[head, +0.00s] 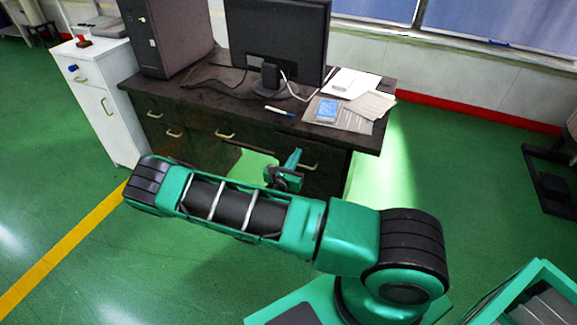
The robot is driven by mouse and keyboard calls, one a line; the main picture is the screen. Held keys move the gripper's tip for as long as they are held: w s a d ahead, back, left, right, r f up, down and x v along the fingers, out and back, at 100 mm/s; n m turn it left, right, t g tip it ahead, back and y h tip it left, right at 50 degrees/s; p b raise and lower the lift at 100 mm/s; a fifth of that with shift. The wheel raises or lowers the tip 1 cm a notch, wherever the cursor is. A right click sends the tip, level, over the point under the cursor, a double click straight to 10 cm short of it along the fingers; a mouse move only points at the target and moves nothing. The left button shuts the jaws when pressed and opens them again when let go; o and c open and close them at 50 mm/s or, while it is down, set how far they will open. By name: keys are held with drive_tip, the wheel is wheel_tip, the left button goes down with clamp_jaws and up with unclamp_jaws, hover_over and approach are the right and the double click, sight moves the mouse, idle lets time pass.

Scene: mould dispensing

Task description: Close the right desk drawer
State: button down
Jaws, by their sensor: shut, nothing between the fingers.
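The dark desk (205,92) stands ahead of me. The right desk drawer (331,162) is on its right side, under the top, with a pale handle (309,167). Its front looks near the desk front, but I cannot tell whether it stands out by a small gap. My gripper (295,156) is shut and empty, just left of that handle and close to the drawer front. I cannot tell whether it touches. My forearm and wrist hide the lower front of the desk.
A monitor (277,35), a computer tower (165,35), papers (373,105) and a blue packet (327,110) are on the desk top. A white cabinet (97,105) stands at the left. Green floor (455,160) is open to the right.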

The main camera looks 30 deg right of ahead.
sight(303, 145)
drive_tip(key=shift+x, duration=1.25)
drive_tip(key=x, duration=0.4)
drive_tip(key=shift+w+d, duration=0.1)
drive_tip(key=shift+d, duration=0.1)
drive_tip(key=shift+r, duration=0.2)
drive_tip(key=shift+d, duration=0.1)
drive_tip(key=shift+a+f, duration=0.1)
drive_tip(key=shift+a, duration=0.2)
drive_tip(key=v, duration=1.4)
drive_tip(key=shift+f, duration=0.15)
